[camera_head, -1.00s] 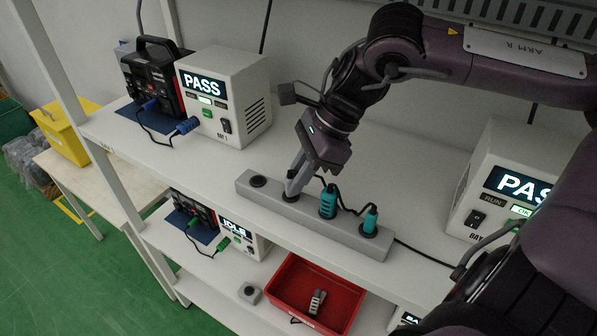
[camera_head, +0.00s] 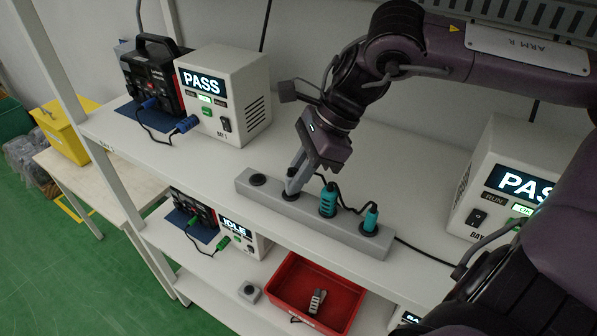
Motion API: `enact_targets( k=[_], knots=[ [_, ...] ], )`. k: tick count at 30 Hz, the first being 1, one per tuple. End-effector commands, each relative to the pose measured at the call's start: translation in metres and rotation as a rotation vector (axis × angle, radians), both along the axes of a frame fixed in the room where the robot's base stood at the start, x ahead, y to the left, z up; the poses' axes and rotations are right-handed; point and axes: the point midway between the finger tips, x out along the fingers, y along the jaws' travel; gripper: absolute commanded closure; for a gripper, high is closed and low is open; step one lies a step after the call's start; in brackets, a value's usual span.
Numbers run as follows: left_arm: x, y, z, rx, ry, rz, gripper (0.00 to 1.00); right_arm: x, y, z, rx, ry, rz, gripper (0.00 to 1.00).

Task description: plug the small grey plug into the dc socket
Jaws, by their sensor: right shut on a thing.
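My right gripper (camera_head: 294,182) reaches down to the left half of the grey socket strip (camera_head: 340,233) on the upper shelf. Its fingers are shut on a small grey thing, which looks like the small grey plug, right at the second socket from the left. The fingers hide most of it, and I cannot tell how deep it sits. The leftmost socket (camera_head: 258,180) is empty. Two teal plugs (camera_head: 328,200) (camera_head: 370,218) stand upright in the strip to the right of my gripper. My left gripper is not in view.
A red bin (camera_head: 345,291) on the lower shelf holds a grey plug-like piece (camera_head: 317,301). A small grey box (camera_head: 249,292) stands left of it. White test units reading PASS stand left (camera_head: 232,100) and right (camera_head: 500,180). Black cables arch behind the teal plugs.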

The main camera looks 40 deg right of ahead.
Motion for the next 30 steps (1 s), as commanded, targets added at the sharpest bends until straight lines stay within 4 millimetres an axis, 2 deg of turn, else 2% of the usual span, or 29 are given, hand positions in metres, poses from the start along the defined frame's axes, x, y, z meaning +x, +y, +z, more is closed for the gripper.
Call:
enact_targets(
  k=[13, 14, 19, 30],
  knots=[
    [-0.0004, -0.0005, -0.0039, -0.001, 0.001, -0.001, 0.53, 0.0000, 0.0001, -0.0033, 0.000, 0.000, 0.000, 1.00],
    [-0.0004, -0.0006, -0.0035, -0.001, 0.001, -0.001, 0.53, 0.0000, 0.0001, -0.0028, 0.001, 0.000, 0.000, 0.83],
    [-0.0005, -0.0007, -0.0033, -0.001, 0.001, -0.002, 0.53, 0.0000, 0.0001, -0.0027, 0.000, 0.000, 0.000, 0.61],
    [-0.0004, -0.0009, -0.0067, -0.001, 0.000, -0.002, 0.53, -0.0004, -0.0024, 0.0012, -0.001, -0.002, 0.000, 0.61]
  ],
)
